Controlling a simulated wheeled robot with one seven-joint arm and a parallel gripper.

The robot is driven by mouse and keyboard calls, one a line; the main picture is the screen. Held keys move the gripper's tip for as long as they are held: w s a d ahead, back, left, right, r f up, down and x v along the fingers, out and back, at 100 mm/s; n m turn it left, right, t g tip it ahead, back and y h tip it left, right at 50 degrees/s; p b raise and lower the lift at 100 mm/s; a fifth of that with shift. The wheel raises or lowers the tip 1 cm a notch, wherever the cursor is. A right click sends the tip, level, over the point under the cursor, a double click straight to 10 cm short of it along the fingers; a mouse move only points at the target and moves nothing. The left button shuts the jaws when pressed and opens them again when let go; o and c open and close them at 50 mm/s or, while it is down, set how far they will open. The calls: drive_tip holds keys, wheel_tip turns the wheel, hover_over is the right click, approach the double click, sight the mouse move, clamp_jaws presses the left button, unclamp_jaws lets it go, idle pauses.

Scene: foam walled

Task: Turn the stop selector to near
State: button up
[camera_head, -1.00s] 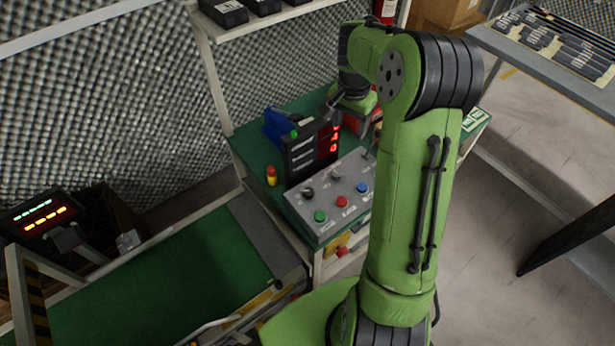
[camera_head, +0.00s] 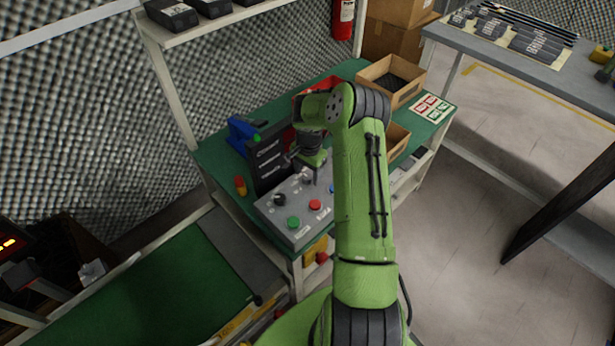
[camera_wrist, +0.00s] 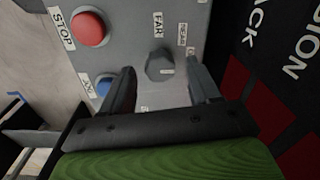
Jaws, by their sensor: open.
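The stop selector is a dark knob (camera_wrist: 158,66) on the grey control panel (camera_wrist: 130,20), with a "FAR" label and what looks like a "NEAR" label beside it in the wrist view. A pale mark shows at the knob's lower right edge; I cannot tell surely which label it points to. My gripper (camera_wrist: 162,76) is open, with one finger on each side of the knob and a gap visible around it. In the head view my gripper (camera_head: 308,165) is over the back of the panel (camera_head: 268,211), and my arm hides part of the panel's right side.
A red button (camera_wrist: 88,28) and a blue button (camera_wrist: 104,84) lie left of the knob. Another dark knob (camera_head: 280,200) and a green button (camera_head: 293,222) are on the panel's left. A black display box (camera_head: 268,162) stands close behind the panel.

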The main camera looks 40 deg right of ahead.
drive_tip(key=shift+f, duration=0.55)
drive_tip(key=c, duration=1)
drive_tip(key=shift+c, duration=0.2)
drive_tip(key=shift+n, duration=0.4)
drive_tip(key=n, duration=0.3)
drive_tip(key=shift+n, duration=2.5)
